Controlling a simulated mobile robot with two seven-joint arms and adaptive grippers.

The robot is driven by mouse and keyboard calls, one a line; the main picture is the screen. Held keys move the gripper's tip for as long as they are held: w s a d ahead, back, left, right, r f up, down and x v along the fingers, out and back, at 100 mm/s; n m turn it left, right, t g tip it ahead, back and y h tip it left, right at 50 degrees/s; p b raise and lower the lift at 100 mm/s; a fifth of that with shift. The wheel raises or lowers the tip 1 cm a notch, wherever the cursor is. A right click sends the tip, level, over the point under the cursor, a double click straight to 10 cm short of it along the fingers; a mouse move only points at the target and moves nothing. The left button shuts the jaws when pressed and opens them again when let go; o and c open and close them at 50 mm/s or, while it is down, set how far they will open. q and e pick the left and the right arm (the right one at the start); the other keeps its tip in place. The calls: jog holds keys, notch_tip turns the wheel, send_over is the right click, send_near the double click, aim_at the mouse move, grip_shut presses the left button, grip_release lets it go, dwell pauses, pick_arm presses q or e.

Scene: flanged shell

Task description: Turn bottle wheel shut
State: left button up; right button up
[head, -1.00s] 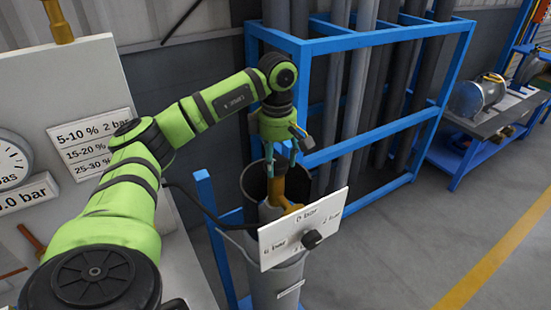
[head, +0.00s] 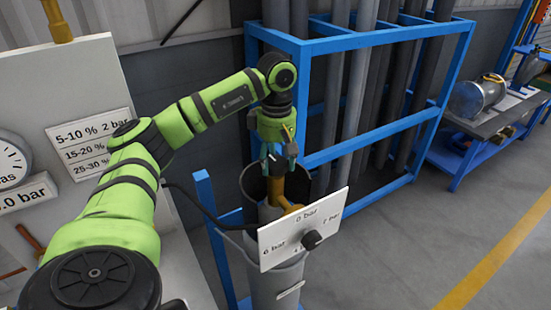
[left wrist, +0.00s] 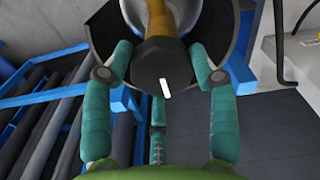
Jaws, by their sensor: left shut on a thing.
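My left gripper (head: 278,168) points down over the top of the grey bottle (head: 268,213). In the left wrist view the gripper (left wrist: 160,55) has its teal fingers on both sides of the dark bottle wheel (left wrist: 158,66), shut on it. The wheel bears a short white mark that leans a little. A brass valve body (left wrist: 160,14) lies beyond the wheel; it also shows in the head view (head: 288,204). In the head view the fingers mostly hide the wheel. My right gripper is not in view.
A white plate with bar markings (head: 285,232) and a black knob (head: 312,239) is in front of the bottle. A blue rack (head: 375,135) with grey pipes stands behind. A white panel with a gauge (head: 10,165) is at left. Open floor lies to the right.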

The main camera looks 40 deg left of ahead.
aim_at(280, 164)
pick_arm(q)
jog(key=shift+s+d+f, duration=0.1)
jog(key=shift+d+f, duration=0.25)
jog(key=o, duration=1.1)
jog(key=shift+d+r, duration=0.2)
jog(key=shift+r, duration=0.05)
jog(key=shift+a+r, duration=0.1)
jog(key=shift+a, duration=0.05)
jog(key=shift+a+r, duration=0.1)
jog(key=shift+r, duration=0.15)
notch_tip(280, 164, up, 11)
jog(key=shift+d+r, duration=0.15)
jog(key=shift+d, duration=0.1)
